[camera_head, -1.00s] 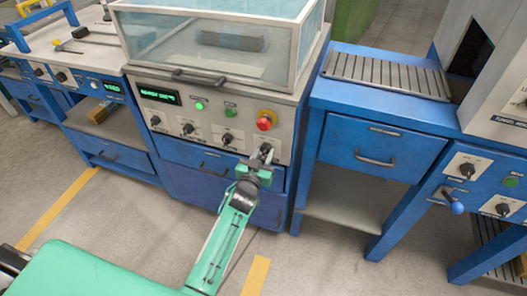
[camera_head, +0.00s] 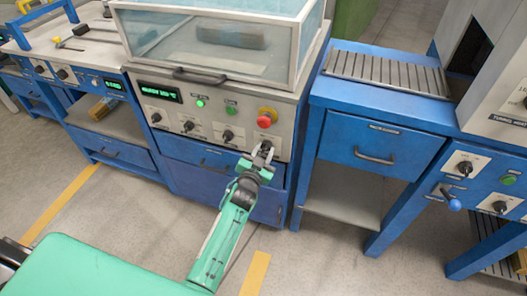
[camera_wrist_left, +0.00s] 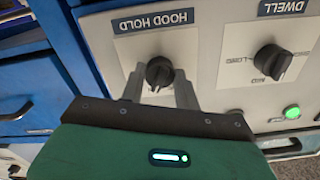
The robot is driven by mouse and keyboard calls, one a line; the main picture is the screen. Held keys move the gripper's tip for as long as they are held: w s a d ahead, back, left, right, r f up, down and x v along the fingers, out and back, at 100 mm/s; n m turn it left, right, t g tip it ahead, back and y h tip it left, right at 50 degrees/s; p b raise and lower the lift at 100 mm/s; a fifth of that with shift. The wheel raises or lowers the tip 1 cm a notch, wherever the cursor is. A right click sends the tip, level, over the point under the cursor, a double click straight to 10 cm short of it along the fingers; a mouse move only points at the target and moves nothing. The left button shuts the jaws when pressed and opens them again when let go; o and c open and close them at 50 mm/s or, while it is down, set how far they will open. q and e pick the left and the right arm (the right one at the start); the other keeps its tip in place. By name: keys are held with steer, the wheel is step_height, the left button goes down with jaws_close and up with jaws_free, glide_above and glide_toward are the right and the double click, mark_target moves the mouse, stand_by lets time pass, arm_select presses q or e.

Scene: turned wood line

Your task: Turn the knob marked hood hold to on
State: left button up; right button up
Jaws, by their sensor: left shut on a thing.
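The hood hold knob (camera_wrist_left: 159,72) is a small black knob on a pale plate under the upside-down label HOOD HOLD in the left wrist view. My left gripper (camera_wrist_left: 160,82) is shut on it, with one grey finger on each side. The fingers hide the marks beside the knob, so its setting cannot be read. In the head view my left gripper (camera_head: 262,156) reaches the right end of the machine's front panel (camera_head: 207,128) and covers most of this knob. My right gripper is not in view.
The dwell knob (camera_wrist_left: 272,60) is beside it, with a lit green button (camera_wrist_left: 291,112) close by. A red mushroom button (camera_head: 265,120) sits just above my gripper. A clear hood (camera_head: 225,40) tops the machine. A blue drawer unit (camera_head: 375,145) stands to the right.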

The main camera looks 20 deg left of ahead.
arm_select(q)
steer(key=o, duration=1)
steer(key=shift+s+f, duration=0.1)
steer(key=shift+s, duration=0.5)
steer(key=s, duration=1.2)
steer(key=shift+s+a+p, duration=0.2)
steer(key=shift+s+p, duration=0.1)
steer(key=shift+p, duration=0.1)
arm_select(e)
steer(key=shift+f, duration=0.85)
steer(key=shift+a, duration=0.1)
